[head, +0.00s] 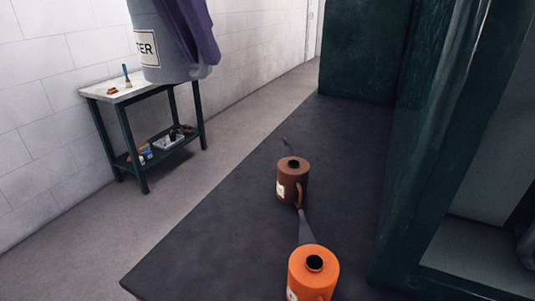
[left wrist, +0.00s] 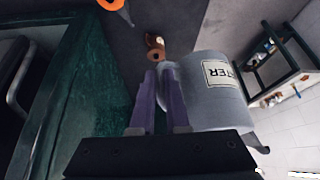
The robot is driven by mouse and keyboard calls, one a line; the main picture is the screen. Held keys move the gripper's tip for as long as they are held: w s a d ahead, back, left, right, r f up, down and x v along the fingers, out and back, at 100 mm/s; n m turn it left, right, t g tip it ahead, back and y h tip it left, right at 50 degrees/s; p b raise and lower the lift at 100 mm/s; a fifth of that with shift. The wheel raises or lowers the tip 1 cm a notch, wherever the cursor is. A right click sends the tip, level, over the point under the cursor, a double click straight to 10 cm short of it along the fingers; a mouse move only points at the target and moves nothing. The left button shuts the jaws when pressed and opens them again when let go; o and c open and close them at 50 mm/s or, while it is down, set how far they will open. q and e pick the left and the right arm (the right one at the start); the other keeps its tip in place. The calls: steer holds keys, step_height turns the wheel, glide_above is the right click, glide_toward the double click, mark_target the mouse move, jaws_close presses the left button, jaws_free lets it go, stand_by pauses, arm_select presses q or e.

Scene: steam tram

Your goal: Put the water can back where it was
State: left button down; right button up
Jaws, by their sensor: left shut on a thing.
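The water can (head: 170,45) is grey with a white label on which "TER" can be read; it is at the top left of the head view, above the platform and floor. My left gripper (head: 203,45), with purple fingers, is shut on it at its right side. In the left wrist view the can (left wrist: 215,100) is to the right of my left gripper's fingers (left wrist: 160,80). The held part is hidden between the fingers. My right gripper is not in view.
A brown can (head: 293,180) and an orange can (head: 314,272) stand on the dark platform (head: 215,235), with free surface to their left. A green-legged table (head: 125,92) with small tools stands by the white wall. A dark green wall (head: 365,50) bounds the right.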

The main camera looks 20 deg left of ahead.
arm_select(q)
steer(key=w+f+b, duration=0.1)
steer(key=f+b, duration=0.6)
steer(key=f, duration=0.6)
steer(key=w+a+f+b, duration=0.1)
steer(key=f+b, duration=0.6)
steer(key=f, duration=0.7)
steer(key=a+f+b, duration=0.1)
steer(key=f+b, duration=0.6)
steer(key=f, duration=0.6)
steer(key=shift+w+a+f, duration=0.2)
steer(key=shift+w+f, duration=0.05)
steer(key=shift+w, duration=0.15)
steer(key=shift+f, duration=0.1)
steer(key=c, duration=0.9)
jaws_free()
